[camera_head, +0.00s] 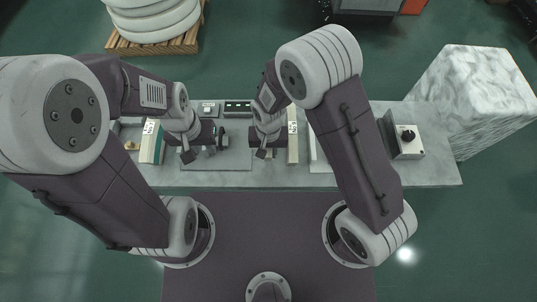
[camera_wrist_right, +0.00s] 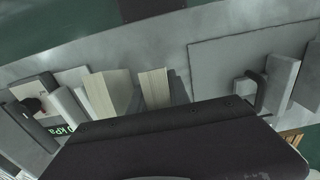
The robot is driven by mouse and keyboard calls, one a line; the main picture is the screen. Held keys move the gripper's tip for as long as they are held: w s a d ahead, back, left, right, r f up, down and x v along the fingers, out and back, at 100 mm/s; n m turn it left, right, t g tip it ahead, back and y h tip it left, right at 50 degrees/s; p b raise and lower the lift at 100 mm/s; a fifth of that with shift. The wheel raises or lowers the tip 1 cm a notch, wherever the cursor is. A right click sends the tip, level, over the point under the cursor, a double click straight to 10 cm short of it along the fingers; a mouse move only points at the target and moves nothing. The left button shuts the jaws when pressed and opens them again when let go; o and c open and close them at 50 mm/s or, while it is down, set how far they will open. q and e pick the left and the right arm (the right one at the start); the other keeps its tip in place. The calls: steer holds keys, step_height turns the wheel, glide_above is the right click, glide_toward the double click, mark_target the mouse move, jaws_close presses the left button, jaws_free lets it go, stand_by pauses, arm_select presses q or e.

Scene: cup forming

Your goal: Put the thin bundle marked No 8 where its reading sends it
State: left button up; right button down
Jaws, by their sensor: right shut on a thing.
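In the head view a pale labelled bundle (camera_head: 292,148) stands just right of my right gripper (camera_head: 263,150). In the right wrist view two pale bundles stand side by side, a wider one (camera_wrist_right: 122,88) and a thin one (camera_wrist_right: 155,86). My right gripper is shut on what appears to be the thin bundle; the dark wrist housing hides its fingertips and the grip. My left gripper (camera_head: 200,150) hangs over the left part of the grey mat (camera_head: 215,165); its finger gap is unclear. No number is legible on any bundle.
Another labelled block (camera_head: 152,143) stands left of my left gripper. A green kPa display (camera_wrist_right: 54,129) shows partly in the wrist view. The front bench strip is clear.

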step_height(320, 180, down, 3)
steer(key=shift+s+f, duration=0.1)
steer(key=shift+d+f, duration=0.1)
steer(key=shift+f, duration=0.1)
steer(key=shift+f, duration=0.2)
steer(key=c, duration=1.2)
jaws_free()
steer(key=shift+r, duration=0.1)
steer(key=shift+c, duration=0.2)
step_height(320, 180, up, 12)
steer(key=shift+r, duration=0.15)
